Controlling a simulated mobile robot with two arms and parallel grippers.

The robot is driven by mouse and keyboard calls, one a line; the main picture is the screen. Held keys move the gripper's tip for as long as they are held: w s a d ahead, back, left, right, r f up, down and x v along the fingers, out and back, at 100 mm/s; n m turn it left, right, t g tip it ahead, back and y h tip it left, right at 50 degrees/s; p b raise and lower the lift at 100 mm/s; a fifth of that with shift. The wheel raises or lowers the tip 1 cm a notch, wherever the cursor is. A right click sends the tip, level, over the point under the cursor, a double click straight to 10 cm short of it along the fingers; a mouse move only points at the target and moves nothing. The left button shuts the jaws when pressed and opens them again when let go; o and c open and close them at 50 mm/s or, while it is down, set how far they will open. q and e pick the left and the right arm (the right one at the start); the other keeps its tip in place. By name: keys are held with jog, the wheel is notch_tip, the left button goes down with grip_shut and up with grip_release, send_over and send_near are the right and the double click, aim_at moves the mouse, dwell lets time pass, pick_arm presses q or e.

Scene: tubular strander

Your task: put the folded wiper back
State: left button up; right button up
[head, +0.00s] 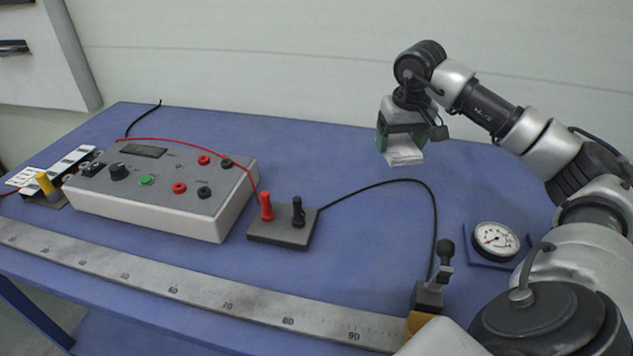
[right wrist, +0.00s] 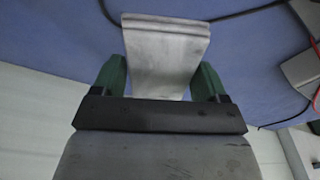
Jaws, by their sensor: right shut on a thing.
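The folded wiper (head: 403,155) is a small whitish-grey folded cloth. It is held in my right gripper (head: 401,146), above the back right part of the blue table. In the right wrist view the wiper (right wrist: 153,55) sits between the two green fingers of the right gripper (right wrist: 158,80), and its folded edge points away from the palm. The gripper is shut on it, and the far end of the wiper sticks out past the fingertips. From these views I cannot tell how high it is above the table. My left gripper is not in view.
A grey meter box (head: 165,190) stands on the left of the blue table (head: 345,255). A terminal block (head: 283,235) with red and black plugs is at the middle, its black cable looping right. A dial gauge (head: 494,240) lies at right. A long steel ruler (head: 190,290) runs along the front.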

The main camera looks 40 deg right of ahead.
jog(key=p, duration=0.2)
send_over(342, 183)
jog(key=f, duration=0.6)
jog(key=shift+s+a+f, duration=0.1)
jog(key=shift+s+f, duration=0.15)
jog(key=shift+f, duration=0.1)
notch_tip(342, 183, down, 4)
jog(key=shift+f, duration=0.15)
jog(key=o, duration=0.9)
